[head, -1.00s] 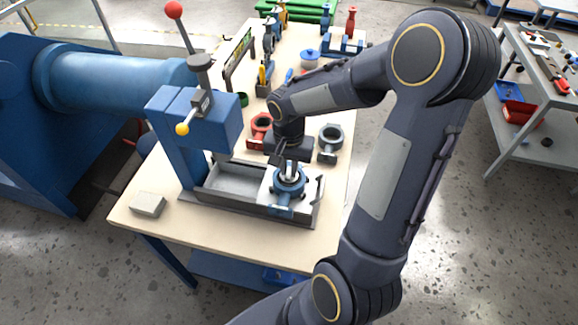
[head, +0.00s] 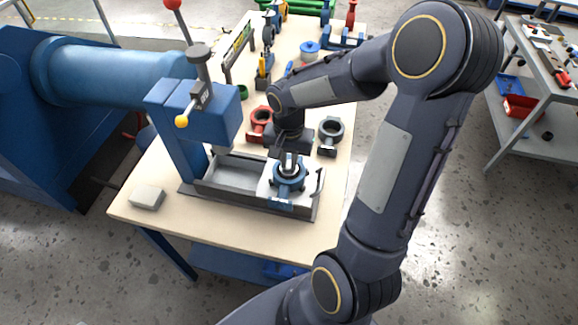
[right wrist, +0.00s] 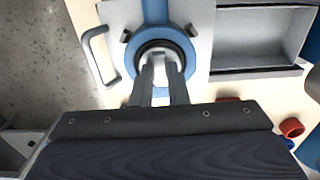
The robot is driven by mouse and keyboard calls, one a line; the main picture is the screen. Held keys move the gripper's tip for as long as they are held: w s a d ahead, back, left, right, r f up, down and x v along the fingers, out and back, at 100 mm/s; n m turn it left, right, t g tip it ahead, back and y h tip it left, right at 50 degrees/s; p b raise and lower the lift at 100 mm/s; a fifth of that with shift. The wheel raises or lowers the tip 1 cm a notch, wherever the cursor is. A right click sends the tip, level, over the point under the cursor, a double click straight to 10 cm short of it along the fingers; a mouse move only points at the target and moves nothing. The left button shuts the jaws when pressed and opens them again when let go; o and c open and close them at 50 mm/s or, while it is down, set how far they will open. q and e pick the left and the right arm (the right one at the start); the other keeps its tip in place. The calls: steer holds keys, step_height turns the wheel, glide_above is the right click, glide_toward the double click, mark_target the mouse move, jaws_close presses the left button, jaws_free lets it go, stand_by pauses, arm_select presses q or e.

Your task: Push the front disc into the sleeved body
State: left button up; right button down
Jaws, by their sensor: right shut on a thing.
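The blue ring-shaped valve body (head: 277,184) lies on the light plate of the press's slide, with a dark sleeve lining its bore. It also shows in the right wrist view (right wrist: 155,17). My right gripper (head: 289,163) points down over its bore, its fingers close together on a silvery disc (right wrist: 160,66). The disc stands on edge at the bore; how deep it sits is hard to tell. In the right wrist view the fingertips (right wrist: 160,72) are at the bore's near side. My left gripper is out of view.
The blue press head (head: 215,112) stands left of the body, above a grey tray (head: 237,174). A pale block (head: 147,196) lies at the table's front left. A metal handle (right wrist: 97,58) flanks the plate.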

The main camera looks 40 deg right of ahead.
mark_target(289, 166)
steer(key=shift+f+b, duration=0.8)
steer(key=shift+f, duration=0.1)
stand_by(0.6)
steer(key=shift+r, duration=0.2)
stand_by(0.8)
steer(key=c, duration=1.3)
jaws_free()
steer(key=shift+c, duration=0.2)
steer(key=shift+r+p, duration=2.75)
steer(key=shift+r, duration=0.75)
